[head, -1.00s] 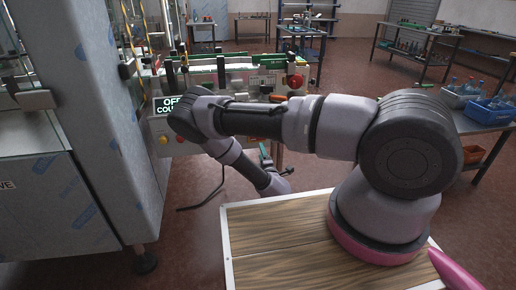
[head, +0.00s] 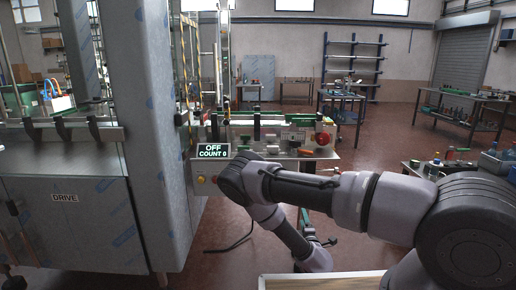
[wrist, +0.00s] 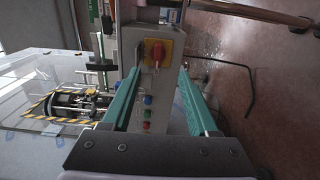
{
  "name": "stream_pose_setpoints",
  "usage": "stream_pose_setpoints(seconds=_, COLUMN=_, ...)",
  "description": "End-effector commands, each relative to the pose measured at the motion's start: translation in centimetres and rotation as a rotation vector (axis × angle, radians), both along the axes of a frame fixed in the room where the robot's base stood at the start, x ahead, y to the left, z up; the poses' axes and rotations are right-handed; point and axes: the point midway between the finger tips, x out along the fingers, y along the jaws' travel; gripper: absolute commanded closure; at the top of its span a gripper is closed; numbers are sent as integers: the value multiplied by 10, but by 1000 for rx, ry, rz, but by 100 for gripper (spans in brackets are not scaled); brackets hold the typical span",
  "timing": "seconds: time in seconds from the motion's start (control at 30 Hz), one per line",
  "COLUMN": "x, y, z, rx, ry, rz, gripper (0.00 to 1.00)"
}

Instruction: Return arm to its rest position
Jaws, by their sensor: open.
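My arm (head: 395,205) reaches in from the right in the head view and bends down at its far end in front of the machine. My gripper (head: 316,228) hangs low, partly hidden behind the arm. In the wrist view my gripper (wrist: 160,72) shows two teal fingers spread apart with nothing held between them. Beyond the fingers is a grey control panel (wrist: 137,90) with a red switch on a yellow plate (wrist: 155,50) and several coloured buttons. I cannot tell any contact between fingers and panel.
A machine with a display reading OFF, COUNT 0 (head: 212,151) stands just beyond the arm. A tall metal cabinet (head: 150,130) is at left. A dark cable (head: 240,238) hangs near the arm. Benches (head: 460,122) stand farther back, with open floor (head: 385,150) between.

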Motion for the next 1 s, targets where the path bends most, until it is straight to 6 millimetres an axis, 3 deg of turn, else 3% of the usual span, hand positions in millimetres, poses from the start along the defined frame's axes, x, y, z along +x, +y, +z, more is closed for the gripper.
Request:
stream_pose_setpoints(seconds=0.57, x=33, y=-9, z=46, rx=294, ry=52, rz=-185, gripper=40)
stream_pose_setpoints(seconds=0.77, x=51, y=-16, z=80, rx=506, ry=94, rz=-302, gripper=40)
stream_pose_setpoints(seconds=1.0, x=70, y=-25, z=148, rx=893, ry=191, rz=-476, gripper=40)
